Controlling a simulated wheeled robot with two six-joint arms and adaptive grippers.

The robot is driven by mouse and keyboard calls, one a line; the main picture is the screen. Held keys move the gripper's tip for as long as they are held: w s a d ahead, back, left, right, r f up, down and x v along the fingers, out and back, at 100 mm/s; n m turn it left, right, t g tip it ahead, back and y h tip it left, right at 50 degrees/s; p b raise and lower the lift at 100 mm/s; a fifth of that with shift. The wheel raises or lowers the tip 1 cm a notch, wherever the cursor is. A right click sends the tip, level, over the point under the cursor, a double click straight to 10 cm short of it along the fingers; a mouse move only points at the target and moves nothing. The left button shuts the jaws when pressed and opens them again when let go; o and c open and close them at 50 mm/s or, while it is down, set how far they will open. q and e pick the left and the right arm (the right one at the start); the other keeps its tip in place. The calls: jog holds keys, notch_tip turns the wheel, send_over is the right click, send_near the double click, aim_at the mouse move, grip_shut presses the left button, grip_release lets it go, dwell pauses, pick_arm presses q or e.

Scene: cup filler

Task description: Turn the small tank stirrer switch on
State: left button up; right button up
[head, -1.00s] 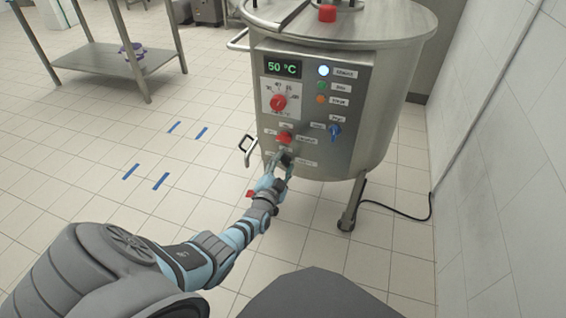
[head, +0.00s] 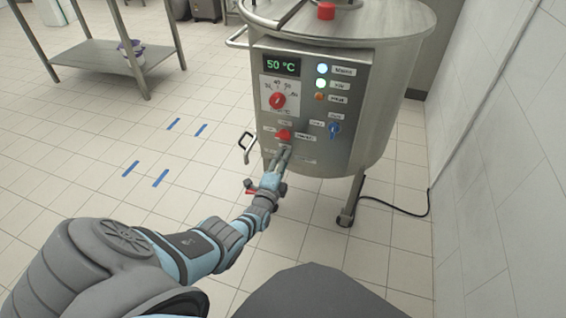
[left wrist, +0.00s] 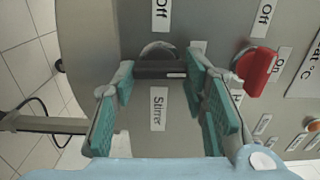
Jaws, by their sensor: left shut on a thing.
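The small steel tank (head: 385,75) stands at the upper right in the head view, with a control panel (head: 352,110) on its front. The black stirrer switch (left wrist: 160,69) shows in the left wrist view between my finger pads, beside a label (left wrist: 158,109) reading "Stirrer". Its bar lies across the picture with a white mark near its right end. My left gripper (head: 283,153) is shut on this switch, low on the panel, and hides most of it in the head view. The gripper also shows in the left wrist view (left wrist: 162,82). My right gripper is out of view.
Above the stirrer switch are a red switch (head: 284,134), a red dial (head: 278,100) and a 50 °C display (head: 282,66). A blue switch (head: 335,129) sits to the right. The second lamp (head: 321,83) glows. A tiled wall (head: 500,150) bounds the right side.

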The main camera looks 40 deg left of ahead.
pick_arm(q)
jog(key=shift+m, duration=0.3)
jog(key=o, duration=1.2)
jog(key=shift+c, duration=0.2)
jog(key=v, duration=1.2)
